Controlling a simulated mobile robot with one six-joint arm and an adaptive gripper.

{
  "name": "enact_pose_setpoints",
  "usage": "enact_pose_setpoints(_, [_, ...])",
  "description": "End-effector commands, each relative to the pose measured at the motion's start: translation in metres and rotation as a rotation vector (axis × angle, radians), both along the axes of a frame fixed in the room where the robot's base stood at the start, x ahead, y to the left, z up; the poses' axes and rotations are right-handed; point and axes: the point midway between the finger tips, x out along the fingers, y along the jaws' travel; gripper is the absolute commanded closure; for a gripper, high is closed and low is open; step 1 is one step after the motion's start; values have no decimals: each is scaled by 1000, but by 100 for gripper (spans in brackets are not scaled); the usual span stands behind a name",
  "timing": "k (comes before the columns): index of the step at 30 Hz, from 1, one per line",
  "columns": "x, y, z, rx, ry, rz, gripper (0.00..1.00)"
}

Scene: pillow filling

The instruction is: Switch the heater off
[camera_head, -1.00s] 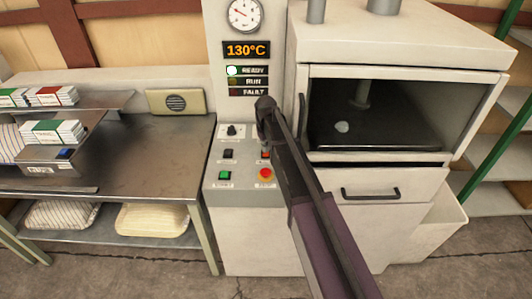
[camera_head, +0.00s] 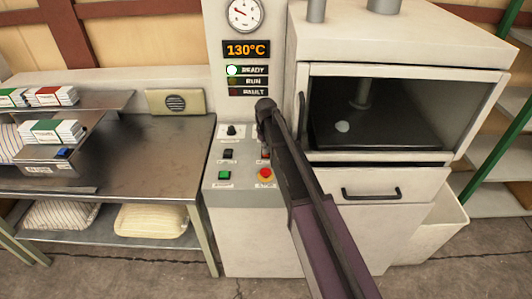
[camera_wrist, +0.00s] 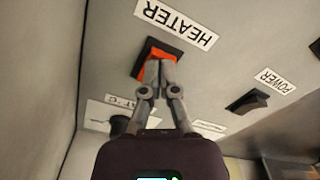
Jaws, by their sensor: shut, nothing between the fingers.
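The heater switch (camera_wrist: 143,62) is an orange-red rocker in a black frame, beside the HEATER label (camera_wrist: 176,24) in the wrist view. In the head view my arm hides most of the heater switch. My gripper (camera_wrist: 161,66) has its two fingers together with nothing between them. Its fingertips overlap the rocker in the wrist view, at or very close to its face; I cannot tell whether they press it. Which way the rocker is tipped is unclear. The display (camera_head: 246,50) reads 130°C, and the READY lamp (camera_head: 232,71) is lit white.
A black POWER switch (camera_wrist: 247,102) sits beside the heater switch. The panel also has a black knob (camera_head: 231,130), a green button (camera_head: 224,175) and a red stop button (camera_head: 265,174). A windowed cabinet (camera_head: 408,42) stands to the right and a metal table (camera_head: 150,160) to the left.

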Motion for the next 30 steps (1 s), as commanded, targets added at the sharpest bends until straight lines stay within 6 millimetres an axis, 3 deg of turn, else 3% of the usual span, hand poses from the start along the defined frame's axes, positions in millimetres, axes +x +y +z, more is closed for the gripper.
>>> enact_pose_setpoints(13, [0,0,1,0,0,0,100])
enact_pose_setpoints(30, [0,0,33,0,0,0,100])
